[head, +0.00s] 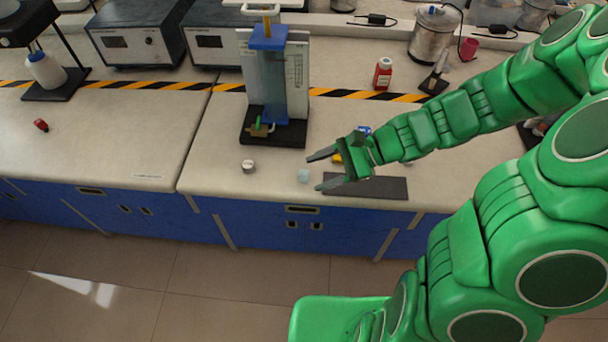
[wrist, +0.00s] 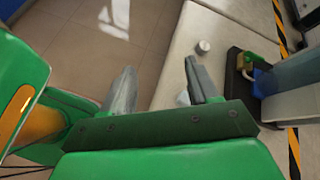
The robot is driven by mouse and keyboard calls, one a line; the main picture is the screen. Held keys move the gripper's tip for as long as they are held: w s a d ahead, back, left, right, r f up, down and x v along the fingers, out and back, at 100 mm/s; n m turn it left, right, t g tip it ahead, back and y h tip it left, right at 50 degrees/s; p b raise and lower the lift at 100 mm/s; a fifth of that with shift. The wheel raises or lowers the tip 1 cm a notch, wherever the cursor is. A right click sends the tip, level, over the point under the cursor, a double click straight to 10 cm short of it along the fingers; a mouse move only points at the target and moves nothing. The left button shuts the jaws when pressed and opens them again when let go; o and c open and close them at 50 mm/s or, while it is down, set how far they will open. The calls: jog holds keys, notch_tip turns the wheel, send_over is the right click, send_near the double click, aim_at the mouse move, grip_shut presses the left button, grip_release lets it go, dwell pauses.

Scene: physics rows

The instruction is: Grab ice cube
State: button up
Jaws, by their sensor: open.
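A small pale blue ice cube (head: 304,176) lies on the light counter near its front edge. My gripper (head: 318,171) is open, and its two grey fingers point left at the cube. In the head view the cube shows between and just beyond the fingertips; I cannot tell whether it touches either finger. In the wrist view the gripper (wrist: 158,82) is open, and a small pale piece that looks like the cube (wrist: 184,97) shows beside the right finger, partly hidden by it.
A small metal cylinder (head: 249,166) stands to the left of the cube. A stand with a blue-topped column (head: 270,80) rises behind it. A dark mat (head: 385,187) lies under my arm. A red bottle (head: 383,74) stands at the back.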

aim_at(306, 174)
jog(key=w+f+m+t, duration=0.1)
jog(key=w+f+m, duration=0.1)
jog(key=f, duration=0.1)
jog(key=w+d+f+m+t+y, duration=0.1)
jog(key=w+f+m, duration=0.1)
jog(key=f+m, duration=0.1)
jog(key=w+d+f+m+t, duration=0.1)
jog(key=w+f+m, duration=0.1)
jog(key=m, duration=0.1)
jog(key=shift+w+d+f+y, duration=0.1)
jog(key=shift+w+f+y, duration=0.05)
jog(key=shift+f+y, duration=0.2)
jog(key=shift+w+d+f+m+t, duration=0.15)
jog(key=shift+f+m+t, duration=0.15)
jog(key=shift+f, duration=0.2)
jog(key=shift+x, duration=1.3)
jog(key=shift+f+x, duration=0.2)
jog(key=shift+x, duration=2.35)
jog(key=shift+w, duration=0.1)
jog(key=c, duration=1)
